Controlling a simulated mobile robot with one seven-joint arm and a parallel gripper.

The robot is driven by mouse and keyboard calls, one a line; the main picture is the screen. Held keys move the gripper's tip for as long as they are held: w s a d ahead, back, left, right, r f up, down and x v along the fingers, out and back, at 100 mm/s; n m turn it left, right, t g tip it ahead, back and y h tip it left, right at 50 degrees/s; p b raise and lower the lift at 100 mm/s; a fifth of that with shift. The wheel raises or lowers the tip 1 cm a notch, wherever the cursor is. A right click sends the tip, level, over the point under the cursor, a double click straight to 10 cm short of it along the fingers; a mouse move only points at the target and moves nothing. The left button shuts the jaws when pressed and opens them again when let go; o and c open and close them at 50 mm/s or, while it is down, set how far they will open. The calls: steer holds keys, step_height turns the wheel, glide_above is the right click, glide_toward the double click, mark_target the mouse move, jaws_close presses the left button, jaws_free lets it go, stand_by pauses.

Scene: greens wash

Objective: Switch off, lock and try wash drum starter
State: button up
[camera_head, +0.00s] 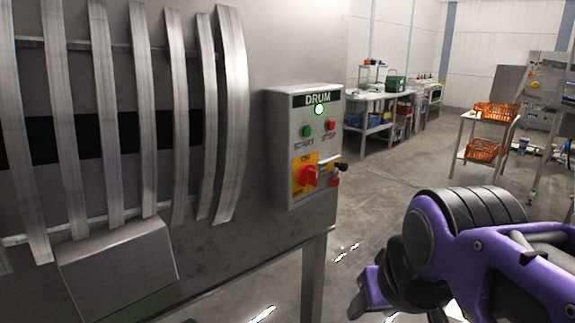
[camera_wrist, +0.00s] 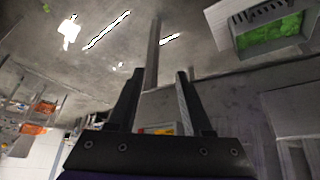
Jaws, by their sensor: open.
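The wash drum starter (camera_head: 280,140) is a grey box marked DRUM on the side of the steel machine. Its lamp (camera_head: 319,109) glows pale green, above a green button (camera_head: 306,131) and a red button (camera_head: 330,126). A red rotary handle (camera_head: 308,176) sits on a yellow plate (camera_head: 298,163). A black knob (camera_head: 341,167) and a small red item (camera_head: 336,182) are at the box's lower right; I cannot tell whether the red item is a padlock. My gripper (camera_wrist: 160,72) is open and empty, apart from the starter, to its lower right in the head view.
Curved steel bars (camera_head: 143,110) and a sloped steel cover (camera_head: 120,265) are on the machine at left. A trolley (camera_head: 488,158) carries orange baskets (camera_head: 495,111). A workbench (camera_head: 378,97) stands behind. The floor (camera_head: 395,165) between is mostly clear.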

jaws_close()
stand_by(0.3)
stand_by(1.6)
